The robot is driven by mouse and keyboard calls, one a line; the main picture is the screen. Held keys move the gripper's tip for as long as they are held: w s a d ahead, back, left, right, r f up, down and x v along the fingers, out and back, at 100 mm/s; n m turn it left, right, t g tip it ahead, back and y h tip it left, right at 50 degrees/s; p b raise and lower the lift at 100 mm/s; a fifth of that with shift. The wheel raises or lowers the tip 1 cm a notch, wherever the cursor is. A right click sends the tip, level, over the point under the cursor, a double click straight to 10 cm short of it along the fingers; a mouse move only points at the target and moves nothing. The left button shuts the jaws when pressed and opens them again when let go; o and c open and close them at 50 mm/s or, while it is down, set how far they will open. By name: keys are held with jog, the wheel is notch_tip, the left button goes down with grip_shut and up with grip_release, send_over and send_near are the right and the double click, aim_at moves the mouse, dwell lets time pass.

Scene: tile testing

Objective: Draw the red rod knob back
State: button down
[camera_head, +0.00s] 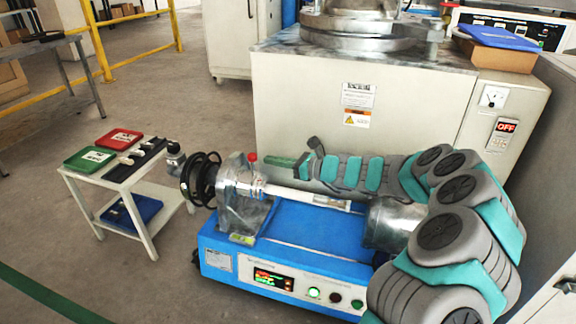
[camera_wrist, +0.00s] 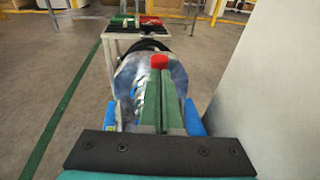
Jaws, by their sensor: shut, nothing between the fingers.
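The red rod knob (camera_head: 252,157) sits on top of the silver-grey housing (camera_head: 240,200) at the left end of the blue machine (camera_head: 285,245). In the wrist view the red knob (camera_wrist: 159,61) shows straight ahead, just beyond my green fingertips, which hide its lower part. My gripper (camera_head: 270,161) is level with the knob and just right of it in the head view. Its fingers (camera_wrist: 160,72) lie together, shut and empty. I cannot tell whether the fingertips touch the knob. The rod below the knob is hidden.
A black handwheel (camera_head: 200,178) is on the machine's left end. A small white table (camera_head: 110,180) with red and green boxes stands further left. A large cream cabinet (camera_head: 300,110) stands close behind my arm. The floor at the front left is clear.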

aim_at(254, 156)
jog(key=shift+x, duration=1.45)
jog(key=shift+a, duration=0.1)
jog(key=shift+p+x, duration=0.35)
jog(key=shift+x, duration=0.95)
jog(key=shift+s+a+r, duration=0.1)
jog(key=shift+s+r, duration=0.05)
jog(key=shift+r, duration=0.1)
